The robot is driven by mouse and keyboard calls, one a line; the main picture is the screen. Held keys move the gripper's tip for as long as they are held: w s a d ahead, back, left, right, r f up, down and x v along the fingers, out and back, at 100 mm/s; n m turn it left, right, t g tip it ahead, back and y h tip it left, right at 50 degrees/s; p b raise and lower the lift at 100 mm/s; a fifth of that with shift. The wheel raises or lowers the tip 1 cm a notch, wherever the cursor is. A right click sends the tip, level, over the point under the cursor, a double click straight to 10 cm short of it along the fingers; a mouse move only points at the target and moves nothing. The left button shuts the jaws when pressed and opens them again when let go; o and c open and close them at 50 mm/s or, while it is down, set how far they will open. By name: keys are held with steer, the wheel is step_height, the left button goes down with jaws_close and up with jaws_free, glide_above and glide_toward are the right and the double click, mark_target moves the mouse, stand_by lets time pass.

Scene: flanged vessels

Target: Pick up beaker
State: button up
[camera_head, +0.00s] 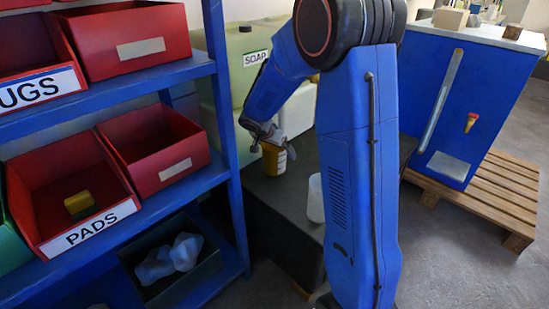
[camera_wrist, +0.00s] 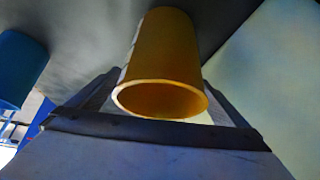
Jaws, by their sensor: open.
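A yellow beaker (camera_head: 273,159) with a pale patch on its side stands on the dark bench top, under my gripper (camera_head: 268,138). A white cup-shaped vessel (camera_head: 316,198) stands nearer on the same bench, partly hidden by my arm. In the wrist view the yellow beaker (camera_wrist: 165,50) shows its open round rim toward the camera. My gripper (camera_wrist: 160,108) is open, with one finger on each side of the beaker. I cannot tell whether either finger touches it.
A blue shelf (camera_head: 228,150) with red bins (camera_head: 155,150) stands close on the left. A large pale container labelled SOAP (camera_head: 230,75) stands behind the beaker. A blue cabinet (camera_head: 480,100) on a wooden pallet (camera_head: 490,190) is at right. The wrist view shows a blue rounded shape (camera_wrist: 18,68) at left.

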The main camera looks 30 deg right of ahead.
steer(key=c, duration=1.6)
